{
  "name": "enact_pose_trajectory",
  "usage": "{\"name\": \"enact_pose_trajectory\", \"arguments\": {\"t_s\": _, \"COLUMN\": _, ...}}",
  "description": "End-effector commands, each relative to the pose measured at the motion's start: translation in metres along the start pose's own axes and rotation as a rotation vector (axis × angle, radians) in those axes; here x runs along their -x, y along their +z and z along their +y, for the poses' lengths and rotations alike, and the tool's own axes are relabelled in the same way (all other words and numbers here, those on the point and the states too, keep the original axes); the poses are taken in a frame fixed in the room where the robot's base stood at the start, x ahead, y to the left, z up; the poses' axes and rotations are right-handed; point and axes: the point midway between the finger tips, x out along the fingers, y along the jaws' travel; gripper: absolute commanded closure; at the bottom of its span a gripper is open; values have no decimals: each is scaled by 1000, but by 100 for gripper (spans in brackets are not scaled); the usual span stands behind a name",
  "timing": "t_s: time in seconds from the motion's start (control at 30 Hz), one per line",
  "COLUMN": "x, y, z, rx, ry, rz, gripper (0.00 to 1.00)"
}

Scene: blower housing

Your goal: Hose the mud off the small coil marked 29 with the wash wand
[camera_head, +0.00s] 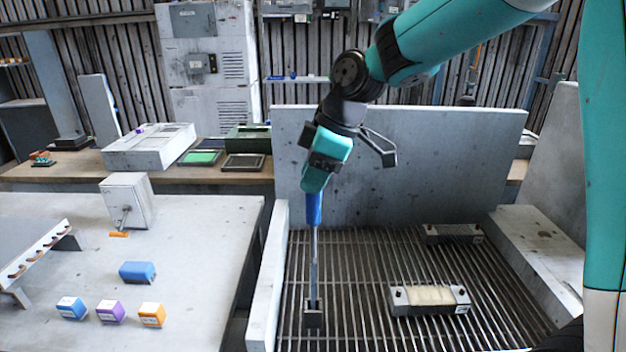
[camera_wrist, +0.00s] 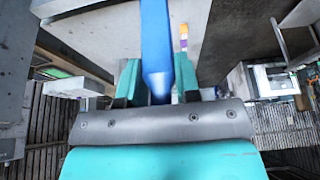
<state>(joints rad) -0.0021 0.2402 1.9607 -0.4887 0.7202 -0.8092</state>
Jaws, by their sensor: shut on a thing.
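My gripper (camera_head: 315,182) is shut on the blue handle of the wash wand (camera_head: 314,208), which hangs nearly upright. In the wrist view the gripper (camera_wrist: 157,82) has a finger on either side of the blue handle (camera_wrist: 155,40). The wand's thin grey shaft runs down to a small dark block (camera_head: 313,318) at the left of the wash grate; I cannot tell if its tip sits in it. A grey coil with a tan middle (camera_head: 430,296) lies on the grate to the right of the wand. A darker coil (camera_head: 453,233) lies farther back. No 29 is legible on either.
The slatted grate (camera_head: 365,262) has a pale back wall (camera_head: 420,150), a left wall (camera_head: 268,290) and a right ledge (camera_head: 550,240). A left table (camera_head: 195,270) bears several small coloured boxes and a grey box (camera_head: 127,200). The grate between wand and near coil is clear.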

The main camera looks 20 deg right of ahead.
Motion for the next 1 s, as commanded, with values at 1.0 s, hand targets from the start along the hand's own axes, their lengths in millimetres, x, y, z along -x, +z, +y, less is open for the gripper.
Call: {"name": "enact_pose_trajectory", "arguments": {"t_s": 1.0, "x": -52, "y": 21, "z": 0, "rx": 2, "ry": 0, "rz": 1, "gripper": 100}}
